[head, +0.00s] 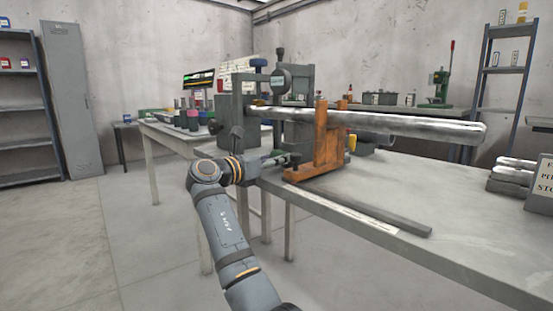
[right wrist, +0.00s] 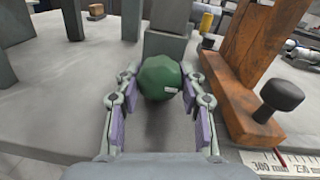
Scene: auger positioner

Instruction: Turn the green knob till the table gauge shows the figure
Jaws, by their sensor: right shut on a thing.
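The green knob (right wrist: 161,78) is a faceted ball in the middle of the right wrist view, between the two fingers of my right gripper (right wrist: 162,100). My right gripper is shut on it, a finger at each side. In the head view my right gripper (head: 272,163) is low at the grey machine (head: 238,122), and the knob is hard to make out. A pale scale strip (head: 355,216), likely the table gauge, runs along the bench's front. Its near end, with a red pointer (right wrist: 282,160), shows in the right wrist view; the exact reading is unclear. My left gripper is not seen.
An orange upright bracket (head: 327,150) stands right of the gripper, with a black knob (right wrist: 282,95) on its side. A long metal bar (head: 390,124) crosses above it. A flat grey rail (head: 385,209) lies on the bench (head: 455,225). A lit screen (head: 199,79) stands behind.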

